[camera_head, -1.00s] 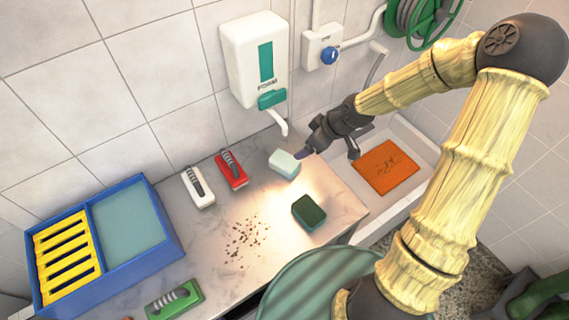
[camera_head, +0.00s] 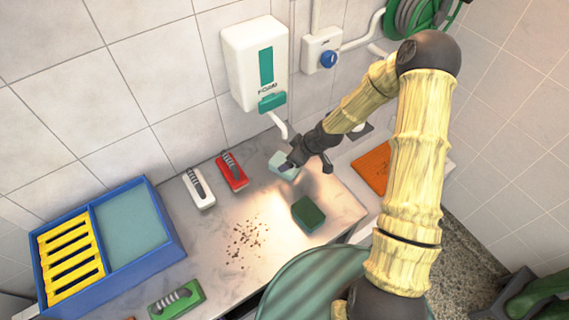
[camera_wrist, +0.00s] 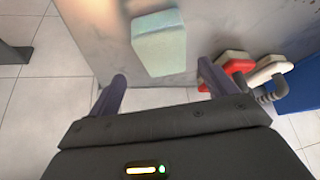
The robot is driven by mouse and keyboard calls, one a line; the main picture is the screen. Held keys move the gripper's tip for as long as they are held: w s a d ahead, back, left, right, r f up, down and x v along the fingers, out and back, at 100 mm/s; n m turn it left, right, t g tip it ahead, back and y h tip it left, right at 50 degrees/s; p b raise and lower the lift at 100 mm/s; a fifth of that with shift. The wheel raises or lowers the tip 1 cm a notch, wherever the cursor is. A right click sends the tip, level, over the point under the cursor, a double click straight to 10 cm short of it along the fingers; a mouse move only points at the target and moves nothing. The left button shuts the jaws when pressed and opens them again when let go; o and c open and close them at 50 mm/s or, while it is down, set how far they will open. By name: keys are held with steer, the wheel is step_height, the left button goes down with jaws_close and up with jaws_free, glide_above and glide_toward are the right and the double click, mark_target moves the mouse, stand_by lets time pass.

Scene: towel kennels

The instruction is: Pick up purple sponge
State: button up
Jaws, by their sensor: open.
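I see no purple sponge in either view. A pale green-blue sponge (camera_head: 279,167) lies on the steel counter below the foam dispenser; it also shows in the wrist view (camera_wrist: 159,45). My gripper (camera_head: 295,164) is open and empty at this pale sponge, partly covering it in the head view. In the wrist view the dark purple-grey fingers (camera_wrist: 162,72) are spread, with the sponge ahead of the gap between them. Whether they touch it, I cannot tell. A dark green sponge (camera_head: 308,214) lies nearer the counter's front edge.
Red (camera_head: 232,173), white (camera_head: 199,190) and green (camera_head: 176,299) handled brushes lie on the counter (camera_head: 215,220). A blue tray (camera_head: 178,248) with a yellow rack (camera_head: 70,262) is at left. Brown crumbs (camera_head: 245,240) lie mid-counter. An orange mat (camera_head: 371,166) is at right.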

mark_target(279, 159)
steer(key=shift+w+a+f, duration=0.15)
steer(key=shift+a+f, duration=0.05)
steer(key=shift+f, duration=0.25)
steer(key=shift+a+f+p, duration=0.4)
steer(key=shift+f+p, duration=0.2)
steer(key=shift+p, duration=0.05)
steer(key=shift+p+x, duration=0.75)
steer(key=shift+x, duration=1.2)
steer(key=c, duration=1.1)
steer(key=shift+c, duration=0.2)
